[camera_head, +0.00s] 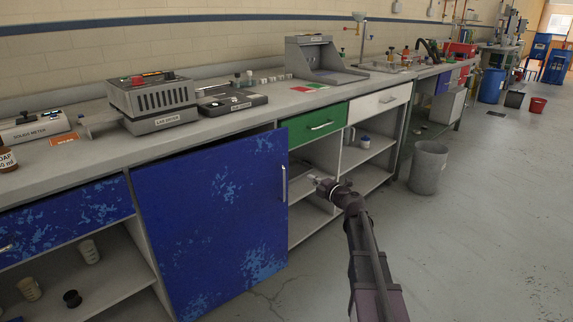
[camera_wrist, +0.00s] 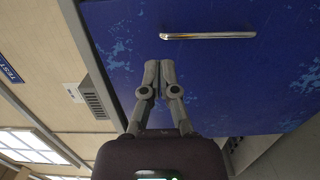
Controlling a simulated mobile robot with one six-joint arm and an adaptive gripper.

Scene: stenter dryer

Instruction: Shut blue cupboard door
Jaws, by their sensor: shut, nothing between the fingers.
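The blue cupboard door (camera_head: 205,220), with lighter blue patches, is under the bench at the left of the head view. It seems to stand a little out from the cupboard front at its right edge. Its upright metal handle (camera_head: 284,183) is near that edge. My gripper (camera_head: 316,181) is just right of the handle, in front of the open shelves. In the wrist view my gripper (camera_wrist: 160,64) is shut and empty. The blue door (camera_wrist: 240,80) fills the area behind the fingertips, with its handle (camera_wrist: 208,36) beyond them. I cannot tell whether they touch the door.
A green drawer (camera_head: 314,125) and a white drawer (camera_head: 380,102) are right of the door. A grey bin (camera_head: 428,167) stands on the floor.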

